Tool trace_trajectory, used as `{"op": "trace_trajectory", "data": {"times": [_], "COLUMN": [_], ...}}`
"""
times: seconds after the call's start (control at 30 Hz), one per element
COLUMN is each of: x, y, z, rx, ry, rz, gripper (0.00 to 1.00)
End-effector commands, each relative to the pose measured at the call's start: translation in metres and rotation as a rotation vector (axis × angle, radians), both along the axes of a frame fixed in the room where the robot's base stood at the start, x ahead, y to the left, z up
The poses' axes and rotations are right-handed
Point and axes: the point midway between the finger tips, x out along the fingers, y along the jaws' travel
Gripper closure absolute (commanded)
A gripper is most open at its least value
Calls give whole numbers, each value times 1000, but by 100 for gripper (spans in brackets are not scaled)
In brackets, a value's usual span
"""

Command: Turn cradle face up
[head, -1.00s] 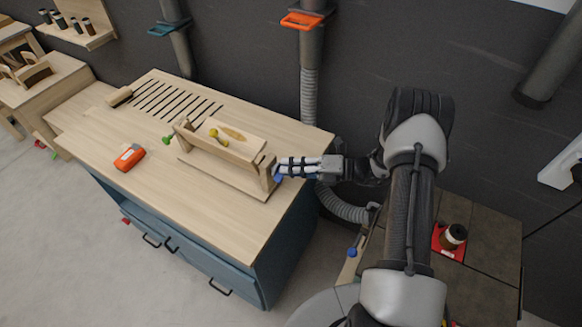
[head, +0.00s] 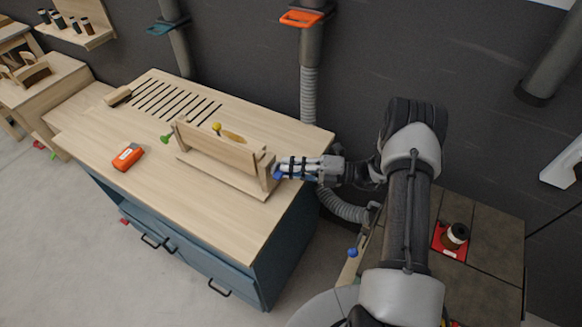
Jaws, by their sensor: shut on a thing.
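The wooden cradle (head: 216,154) is a long board held between two end posts on a base (head: 225,175) on the workbench. Its board stands steeply on edge, with a broad plain side toward the front; the other side is hidden. A yellow knob (head: 216,127) shows just above its top edge. A green knob (head: 167,138) is at the left end. A blue knob (head: 278,175) is at the right end post. My gripper (head: 284,168) is shut on the blue knob, coming from the right; its fingers partly cover the knob.
An orange block-like object (head: 128,157) lies on the bench top (head: 165,185) left of the cradle. A brush (head: 118,97) lies near the slotted area at the back. A hose (head: 340,205) hangs by the bench's right end. The front of the bench top is clear.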

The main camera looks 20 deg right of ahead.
Motion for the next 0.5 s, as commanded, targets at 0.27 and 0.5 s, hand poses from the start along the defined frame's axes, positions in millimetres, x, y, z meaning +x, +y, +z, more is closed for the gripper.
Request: {"op": "trace_trajectory", "data": {"times": [0.27,0.5], "x": [0,0], "y": [1,1], "z": [1,1], "rx": [7,7], "ry": [7,7], "rz": [0,0], "gripper": [100,83]}}
